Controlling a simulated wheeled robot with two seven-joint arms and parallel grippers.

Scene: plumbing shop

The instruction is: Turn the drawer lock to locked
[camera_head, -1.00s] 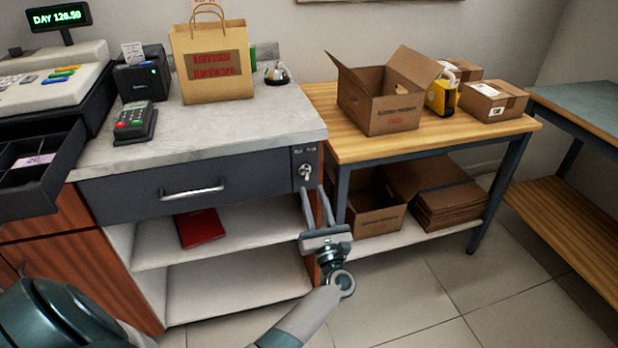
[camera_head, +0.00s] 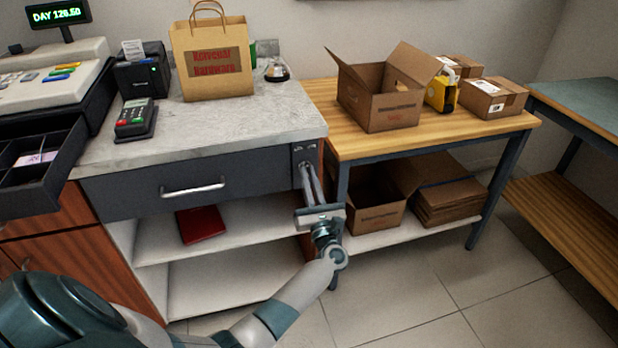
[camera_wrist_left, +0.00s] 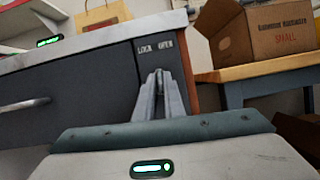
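The dark grey drawer (camera_head: 150,188) under the counter is closed, with a silver bar handle (camera_head: 192,190). The lock panel (camera_head: 305,153) is at its right end. In the left wrist view the lock panel (camera_wrist_left: 157,52) carries the words LOCK on the left and OPEN on the right. My left gripper (camera_head: 306,168) reaches up to the lock, its two fingers close together over the key. In the left wrist view the fingertips (camera_wrist_left: 158,76) converge just below the lettering and mostly hide the key, so its angle cannot be read. My right gripper is not in view.
The stone counter top (camera_head: 290,115) overhangs just above the lock. A wooden table (camera_head: 345,147) with an open carton (camera_head: 395,110) stands close on the right. Open shelves (camera_head: 165,250) lie below the drawer, one holding a red book (camera_head: 201,225).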

